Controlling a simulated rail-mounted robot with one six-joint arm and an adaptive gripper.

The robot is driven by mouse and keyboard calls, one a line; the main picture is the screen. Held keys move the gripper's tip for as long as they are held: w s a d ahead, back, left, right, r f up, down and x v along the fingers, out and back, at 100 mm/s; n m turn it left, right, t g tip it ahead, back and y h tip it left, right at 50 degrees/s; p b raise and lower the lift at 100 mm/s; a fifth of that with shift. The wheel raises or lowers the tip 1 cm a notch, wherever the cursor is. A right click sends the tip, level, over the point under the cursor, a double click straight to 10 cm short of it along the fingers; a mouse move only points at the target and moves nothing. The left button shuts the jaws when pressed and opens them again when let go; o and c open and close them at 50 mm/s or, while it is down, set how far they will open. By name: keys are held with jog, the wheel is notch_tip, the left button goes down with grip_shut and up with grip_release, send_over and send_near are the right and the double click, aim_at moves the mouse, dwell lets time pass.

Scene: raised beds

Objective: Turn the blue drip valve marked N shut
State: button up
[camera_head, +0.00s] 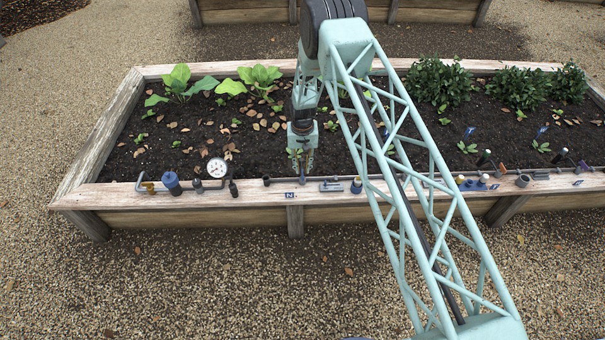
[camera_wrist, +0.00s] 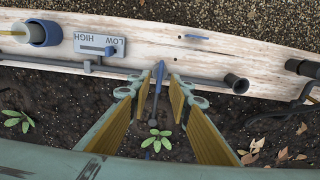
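The blue valve handle (camera_wrist: 159,72) shows in the wrist view as a narrow blue lever on the grey pipe along the bed's rim. It points across the pipe, and a dark stem runs down from it toward the soil. My gripper (camera_wrist: 154,84) is open, with one yellow-lined finger on each side of the lever and a visible gap at both sides. In the head view my gripper (camera_head: 301,158) points down at the front rim, and the valve there (camera_head: 303,179) is small and partly hidden. A blue label marked N (camera_head: 290,195) is on the rim's front just below it.
A grey LOW/HIGH slider plate (camera_wrist: 98,45) and a blue-collared fitting (camera_wrist: 43,33) lie left of the valve in the wrist view. An open pipe end (camera_wrist: 237,83) is to the right. Seedlings grow in the soil nearby.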

jog(key=shift+f, duration=1.8)
jog(key=shift+c, duration=0.7)
grip_shut()
